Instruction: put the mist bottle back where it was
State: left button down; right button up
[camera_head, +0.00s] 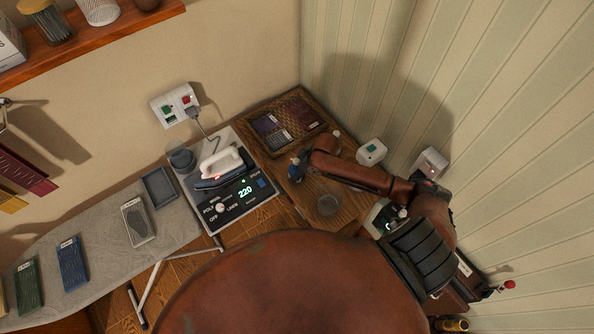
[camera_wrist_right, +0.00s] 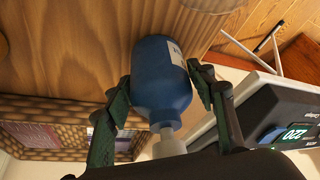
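The mist bottle is a blue bottle with a pale nozzle and a white label. In the right wrist view the bottle (camera_wrist_right: 160,85) sits between the two fingers of my right gripper (camera_wrist_right: 160,72), which touch it on both sides. In the head view the bottle (camera_head: 296,171) shows small and partly hidden at the end of my right arm, over the left part of the wooden surface (camera_head: 345,203). I cannot tell whether its base touches the wood. My left gripper is not in view.
A woven tray (camera_head: 256,112) with dark items lies behind. The iron (camera_head: 222,165) and its station (camera_head: 235,203) reading 220 are at left, beside the ironing board (camera_head: 98,238). A white box (camera_head: 371,152) stands against the wall.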

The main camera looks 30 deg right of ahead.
jog(key=shift+o, duration=1.3)
jog(key=v, duration=1.2)
